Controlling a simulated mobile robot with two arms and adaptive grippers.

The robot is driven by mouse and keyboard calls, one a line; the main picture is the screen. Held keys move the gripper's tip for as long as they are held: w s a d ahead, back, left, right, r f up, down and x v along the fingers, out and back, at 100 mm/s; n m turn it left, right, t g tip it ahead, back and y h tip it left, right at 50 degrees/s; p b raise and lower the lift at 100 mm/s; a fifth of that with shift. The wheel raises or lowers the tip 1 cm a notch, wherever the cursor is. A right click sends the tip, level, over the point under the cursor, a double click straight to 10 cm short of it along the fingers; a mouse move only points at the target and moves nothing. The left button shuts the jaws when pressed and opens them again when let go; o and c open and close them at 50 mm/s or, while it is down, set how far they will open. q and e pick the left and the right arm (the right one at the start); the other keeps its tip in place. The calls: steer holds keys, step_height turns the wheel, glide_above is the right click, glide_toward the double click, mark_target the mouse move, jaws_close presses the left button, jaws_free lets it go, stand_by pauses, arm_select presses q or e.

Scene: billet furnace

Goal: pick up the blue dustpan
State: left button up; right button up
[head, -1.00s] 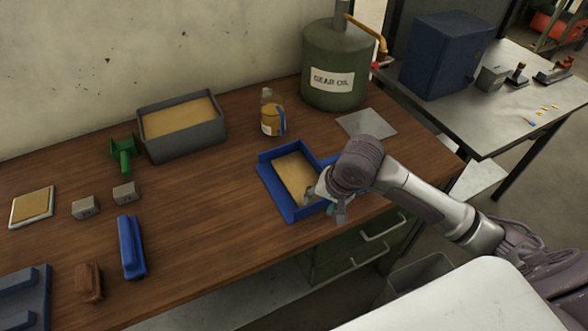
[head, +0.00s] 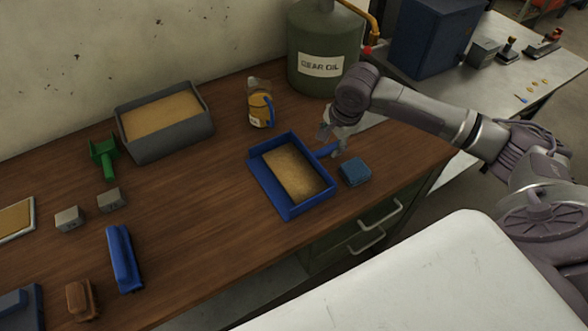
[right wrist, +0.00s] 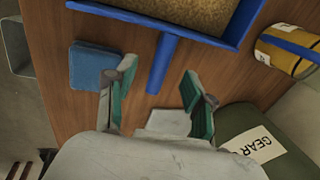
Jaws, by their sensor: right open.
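The blue dustpan (head: 262,183) lies on the wooden workbench with tan granular material in its pan. Its short blue handle (head: 327,150) points right, toward my right gripper (head: 336,140). In the right wrist view the handle (right wrist: 162,65) reaches down between the line of my two fingers, and the pan is at the top. My right gripper (right wrist: 155,90) is open, with green-padded fingers spread on either side of the handle's end. It holds nothing. Whether the fingers are level with the handle or above it is hard to tell. My left gripper is out of view.
A blue sponge-like block (head: 355,172) lies close beside the handle. A bottle with amber contents (head: 260,108) and the gear oil drum (head: 322,60) stand behind. A grey tray (head: 182,142) and a blue brush-like item (head: 123,258) are left.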

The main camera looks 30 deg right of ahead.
mark_target(324, 150)
steer(key=shift+w+a+f, duration=0.1)
steer(key=shift+f, duration=0.35)
steer(key=p+x, duration=0.1)
steer(key=x, duration=0.2)
steer(key=shift+w+a+f, duration=0.15)
steer(key=shift+w+f, duration=0.05)
steer(key=shift+f, duration=0.1)
steer(key=shift+w+f, duration=0.2)
steer(key=shift+f, duration=0.3)
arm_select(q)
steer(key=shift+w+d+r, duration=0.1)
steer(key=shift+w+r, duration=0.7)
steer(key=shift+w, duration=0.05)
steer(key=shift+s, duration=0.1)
arm_select(e)
steer(key=shift+s+r, duration=0.1)
steer(key=shift+c, duration=1.3)
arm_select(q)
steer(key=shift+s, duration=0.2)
arm_select(e)
jaws_close()
